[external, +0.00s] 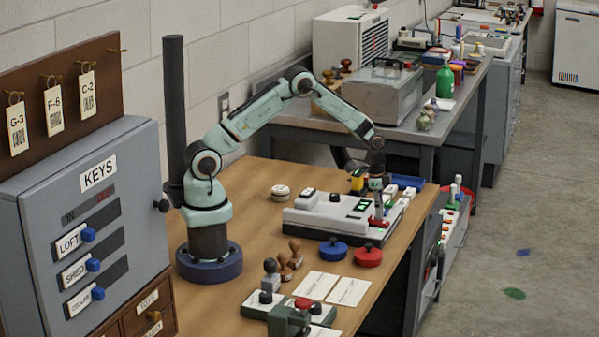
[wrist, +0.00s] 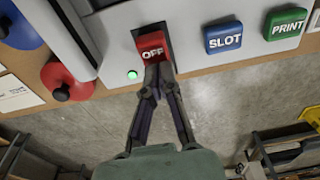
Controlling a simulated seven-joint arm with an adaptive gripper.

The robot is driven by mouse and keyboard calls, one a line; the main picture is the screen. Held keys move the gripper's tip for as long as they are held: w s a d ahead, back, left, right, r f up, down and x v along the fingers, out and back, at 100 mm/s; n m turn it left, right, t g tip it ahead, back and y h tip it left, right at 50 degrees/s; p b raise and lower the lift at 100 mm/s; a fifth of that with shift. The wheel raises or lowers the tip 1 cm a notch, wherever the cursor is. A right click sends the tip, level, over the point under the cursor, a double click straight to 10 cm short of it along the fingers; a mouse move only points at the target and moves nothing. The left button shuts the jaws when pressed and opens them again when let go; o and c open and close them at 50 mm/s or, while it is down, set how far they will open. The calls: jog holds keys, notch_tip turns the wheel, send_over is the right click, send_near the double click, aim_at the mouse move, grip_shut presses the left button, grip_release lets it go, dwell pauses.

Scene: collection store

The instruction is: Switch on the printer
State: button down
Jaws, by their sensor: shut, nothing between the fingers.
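The printer (external: 335,214) is a low white and grey machine on the wooden bench, with small green displays on top. In the wrist view its red rocker switch (wrist: 151,45) reads OFF and sits in a dark recess. A green lamp (wrist: 132,74) glows beside it. A blue SLOT button (wrist: 222,37) and a green PRINT button (wrist: 287,24) are to the right. My gripper (wrist: 158,72) is shut and empty, its tips over the switch's lower edge; I cannot tell whether they touch it. In the external view my gripper (external: 378,208) is at the printer's right end.
A blue knobbed disc (external: 333,249) and a red one (external: 368,256) lie in front of the printer. White cards (external: 348,291) and wooden stamps (external: 290,260) are nearer. A grey key cabinet (external: 95,215) stands at left. The bench's right edge is close to my gripper.

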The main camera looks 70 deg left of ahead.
notch_tip(320, 180, up, 14)
jog(key=w+d, duration=0.2)
dwell(0.4)
jog(key=shift+f, duration=0.15)
notch_tip(320, 180, up, 11)
jog(key=t, duration=0.2)
send_over(388, 223)
jog(key=s, duration=0.2)
jog(key=s+a+r+n, duration=0.1)
jog(key=s+r, duration=0.4)
jog(key=s, duration=0.3)
jog(key=s+a+f+n+g+y, duration=0.1)
jog(key=s+f+n, duration=0.3)
jog(key=s, duration=0.9)
jog(key=s+a+f+n+g, duration=0.2)
jog(key=s+f+n, duration=0.3)
jog(key=s, duration=0.7)
jog(key=shift+s+a+f+y, duration=0.4)
jog(key=shift+a+f, duration=0.05)
jog(key=shift+f, duration=0.45)
